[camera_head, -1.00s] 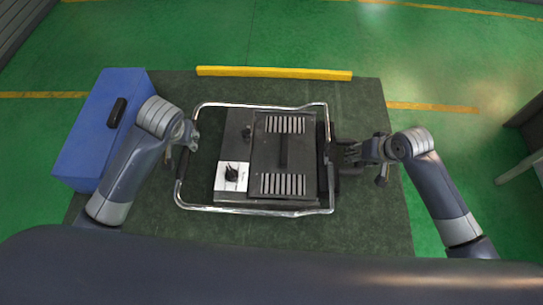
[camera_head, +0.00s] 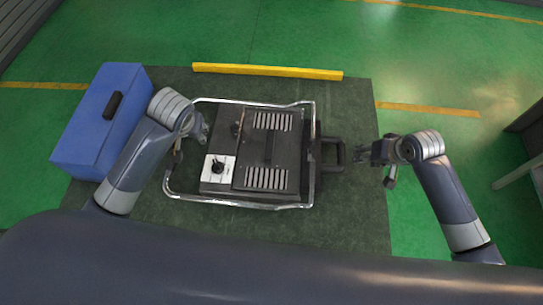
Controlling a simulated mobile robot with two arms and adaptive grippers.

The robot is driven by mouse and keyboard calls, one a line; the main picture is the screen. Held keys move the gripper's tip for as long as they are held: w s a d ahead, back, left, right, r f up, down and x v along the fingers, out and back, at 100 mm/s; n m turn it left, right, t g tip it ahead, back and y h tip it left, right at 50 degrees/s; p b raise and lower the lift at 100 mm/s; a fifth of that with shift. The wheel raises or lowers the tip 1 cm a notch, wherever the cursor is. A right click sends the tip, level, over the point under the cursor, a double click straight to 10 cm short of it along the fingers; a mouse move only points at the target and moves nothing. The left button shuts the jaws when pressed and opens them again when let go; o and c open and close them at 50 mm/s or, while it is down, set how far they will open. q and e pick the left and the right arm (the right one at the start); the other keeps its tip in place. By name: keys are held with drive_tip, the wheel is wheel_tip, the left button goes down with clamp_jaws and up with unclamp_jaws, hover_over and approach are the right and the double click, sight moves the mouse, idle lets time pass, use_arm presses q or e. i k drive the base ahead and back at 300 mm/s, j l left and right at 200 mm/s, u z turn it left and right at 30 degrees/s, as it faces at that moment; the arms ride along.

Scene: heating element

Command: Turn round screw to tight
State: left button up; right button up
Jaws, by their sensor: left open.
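The heating element is a dark grey box (camera_head: 240,182) with slotted vents, inside a silver tube frame (camera_head: 240,206). A white panel (camera_head: 211,178) with a black dial (camera_head: 217,167) is at its lower left. A small dark round knob (camera_head: 235,128), perhaps the round screw, is at the upper left of the box. My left gripper (camera_head: 205,131) is open at the frame's left side, left of this knob and apart from it. My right gripper (camera_head: 362,155) is right of the box's black handle (camera_head: 341,154), with a small gap; its jaws are too small to read.
A blue case (camera_head: 80,150) with a black handle stands at the left, beside my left arm. A yellow bar (camera_head: 265,71) lies along the far edge of the dark mat (camera_head: 350,215). The mat is bare in front of the frame.

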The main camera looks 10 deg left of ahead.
sight(236, 126)
drive_tip(key=l, duration=0.55)
drive_tip(key=k+l, duration=0.15)
drive_tip(key=l, duration=0.4)
drive_tip(key=k, duration=0.45)
